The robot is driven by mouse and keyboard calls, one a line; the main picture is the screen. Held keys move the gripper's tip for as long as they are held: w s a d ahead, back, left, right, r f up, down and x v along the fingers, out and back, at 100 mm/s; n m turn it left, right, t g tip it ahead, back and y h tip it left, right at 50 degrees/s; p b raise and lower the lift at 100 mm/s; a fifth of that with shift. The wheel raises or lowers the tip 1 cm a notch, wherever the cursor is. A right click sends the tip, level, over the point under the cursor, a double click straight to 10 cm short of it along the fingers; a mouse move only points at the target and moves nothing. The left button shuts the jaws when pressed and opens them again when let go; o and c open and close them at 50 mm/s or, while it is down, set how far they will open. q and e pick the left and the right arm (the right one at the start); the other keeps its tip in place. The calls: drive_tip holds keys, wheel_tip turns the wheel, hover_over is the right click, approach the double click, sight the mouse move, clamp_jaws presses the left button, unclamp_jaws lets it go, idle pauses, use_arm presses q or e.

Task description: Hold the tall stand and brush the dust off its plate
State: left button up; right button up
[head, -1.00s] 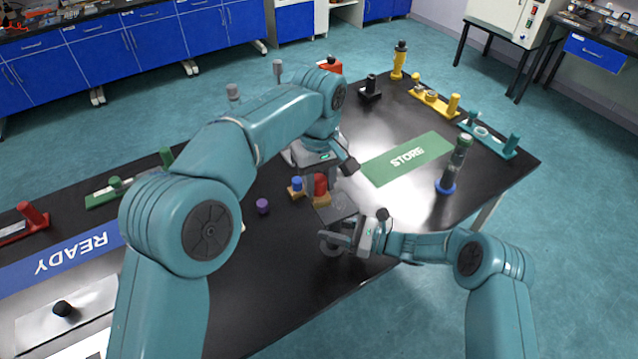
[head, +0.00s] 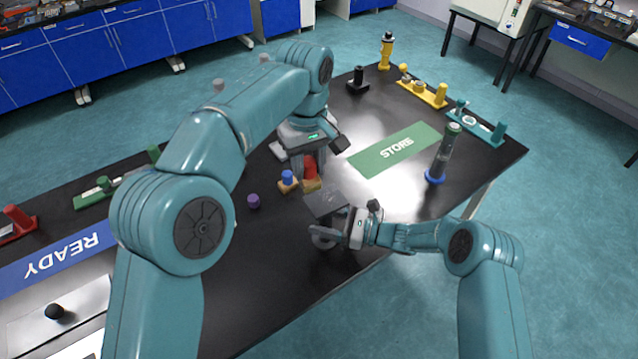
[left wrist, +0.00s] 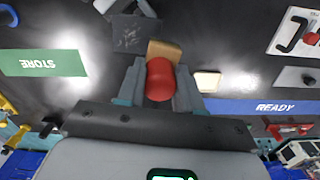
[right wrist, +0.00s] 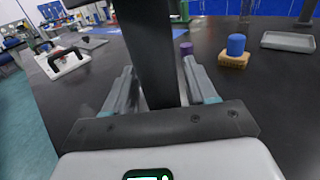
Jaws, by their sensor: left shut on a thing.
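My left gripper (head: 311,160) is shut on the red handle of a brush (head: 311,173) with a wooden block; the brush also shows in the left wrist view (left wrist: 160,80). The tall stand's dark square plate (head: 325,205) is just in front of the brush, and appears ahead of it in the left wrist view (left wrist: 130,33). My right gripper (head: 325,234) is below the plate. In the right wrist view its fingers are apart on both sides of the stand's dark column (right wrist: 155,60), with a small gap at the right finger.
A blue-knobbed wooden block (head: 288,180) and a purple cap (head: 254,201) stand left of the brush. A green STORE mat (head: 394,150) lies behind right. A dark cylinder on a blue base (head: 443,155) stands at right. The blue READY strip (head: 60,262) is at left.

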drive_tip(key=shift+o, duration=0.7)
drive_tip(key=shift+d, duration=0.1)
drive_tip(key=v, duration=1.2)
